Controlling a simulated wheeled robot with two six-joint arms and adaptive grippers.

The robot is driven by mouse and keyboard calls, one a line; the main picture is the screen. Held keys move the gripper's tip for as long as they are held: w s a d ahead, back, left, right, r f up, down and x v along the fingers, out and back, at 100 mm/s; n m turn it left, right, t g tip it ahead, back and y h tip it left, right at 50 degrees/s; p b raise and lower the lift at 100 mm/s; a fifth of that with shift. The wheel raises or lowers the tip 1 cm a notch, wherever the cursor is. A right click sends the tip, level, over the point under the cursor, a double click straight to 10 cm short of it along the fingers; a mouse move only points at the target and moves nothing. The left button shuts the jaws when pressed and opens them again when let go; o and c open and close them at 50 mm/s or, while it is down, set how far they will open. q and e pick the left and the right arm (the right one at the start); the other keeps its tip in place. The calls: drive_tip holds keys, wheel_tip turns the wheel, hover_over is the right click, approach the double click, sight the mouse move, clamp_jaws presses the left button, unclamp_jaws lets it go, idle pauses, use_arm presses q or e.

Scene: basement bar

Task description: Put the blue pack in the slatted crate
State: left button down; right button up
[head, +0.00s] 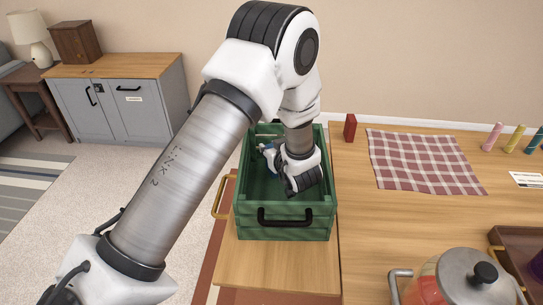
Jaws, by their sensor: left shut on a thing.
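The green slatted crate (250,230) stands near the middle of the view, with a black handle on its front side. My left arm reaches over it from the left, and my left gripper (267,155) is down inside the crate's opening. The gripper is shut on the blue pack (270,147), of which only a small blue patch shows beside the fingers. My wrist and the gripper's own body hide the rest of the pack. I cannot tell whether the pack touches the crate floor. My right gripper is out of view.
On the wooden top right of the crate are a small red box (350,127), a checked cloth (420,160), a glass pot with a metal lid (468,276) and a brown tray (515,255). A grey cabinet (130,110) stands at the back left.

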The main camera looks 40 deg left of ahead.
use_arm(q)
drive_tip(key=shift+f, duration=0.7)
drive_tip(key=shift+w+f, duration=0.1)
drive_tip(key=shift+f, duration=0.1)
drive_tip(key=c, duration=1)
unclamp_jaws()
drive_tip(key=shift+o, duration=0.2)
